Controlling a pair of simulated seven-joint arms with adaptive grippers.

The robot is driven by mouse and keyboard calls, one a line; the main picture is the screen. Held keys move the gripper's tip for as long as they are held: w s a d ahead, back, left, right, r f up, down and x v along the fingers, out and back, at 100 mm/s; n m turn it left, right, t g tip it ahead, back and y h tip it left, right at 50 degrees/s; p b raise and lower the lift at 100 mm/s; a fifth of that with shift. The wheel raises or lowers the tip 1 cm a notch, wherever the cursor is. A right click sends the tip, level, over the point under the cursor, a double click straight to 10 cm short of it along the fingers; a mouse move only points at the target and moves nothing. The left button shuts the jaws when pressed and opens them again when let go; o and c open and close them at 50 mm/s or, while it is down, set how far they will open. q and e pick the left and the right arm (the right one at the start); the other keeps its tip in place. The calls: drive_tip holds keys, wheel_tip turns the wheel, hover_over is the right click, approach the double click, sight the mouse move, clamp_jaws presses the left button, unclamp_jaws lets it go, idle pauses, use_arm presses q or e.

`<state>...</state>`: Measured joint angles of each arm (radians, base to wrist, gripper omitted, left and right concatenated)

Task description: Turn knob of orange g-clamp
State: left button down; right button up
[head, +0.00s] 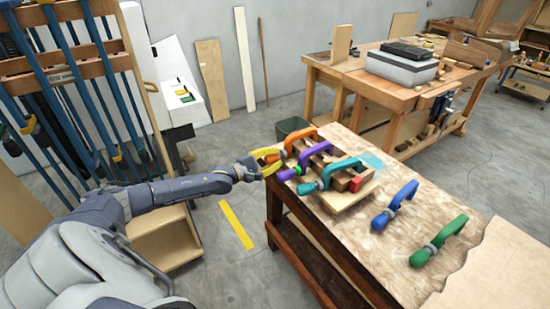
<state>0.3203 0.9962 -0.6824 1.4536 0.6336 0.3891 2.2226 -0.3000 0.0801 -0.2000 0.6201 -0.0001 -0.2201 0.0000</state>
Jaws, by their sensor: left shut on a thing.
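The orange g-clamp (302,138) is at the far left end of the workbench, on a wooden form with curved strips. Its knob end points left toward my left gripper (268,162). My left gripper has yellow fingers and reaches in from the left. Its fingers are shut around the orange knob, which is mostly hidden between them. My right gripper is out of view.
A purple clamp (318,150) and a teal clamp (338,170) sit close beside the orange one on the form. A blue clamp (397,203) and a green clamp (440,240) lie on the workbench (375,262) at right. A dark bin (291,127) stands behind.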

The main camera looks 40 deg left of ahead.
use_arm(q)
drive_tip(key=m, duration=1.2)
drive_tip(key=shift+f+m, duration=0.1)
drive_tip(key=shift+m, duration=0.2)
drive_tip(key=m, duration=0.3)
drive_tip(key=shift+m, duration=0.4)
drive_tip(key=m, duration=0.8)
drive_tip(key=shift+a, duration=0.1)
drive_tip(key=m, duration=0.4)
drive_tip(key=shift+m, duration=0.3)
drive_tip(key=m, duration=0.3)
drive_tip(key=shift+a+m, duration=0.1)
drive_tip(key=shift+m, duration=0.2)
drive_tip(key=m, duration=0.4)
drive_tip(key=shift+m, duration=0.3)
drive_tip(key=m, duration=1.3)
drive_tip(key=shift+r+m, duration=0.25)
drive_tip(key=shift+m, duration=0.05)
drive_tip(key=m, duration=0.3)
drive_tip(key=shift+m, duration=0.3)
drive_tip(key=m, duration=0.3)
drive_tip(key=shift+w+r+m, duration=0.1)
drive_tip(key=shift+m, duration=0.2)
drive_tip(key=m, duration=0.3)
drive_tip(key=shift+d+m, duration=0.2)
drive_tip(key=shift+m, duration=1.7)
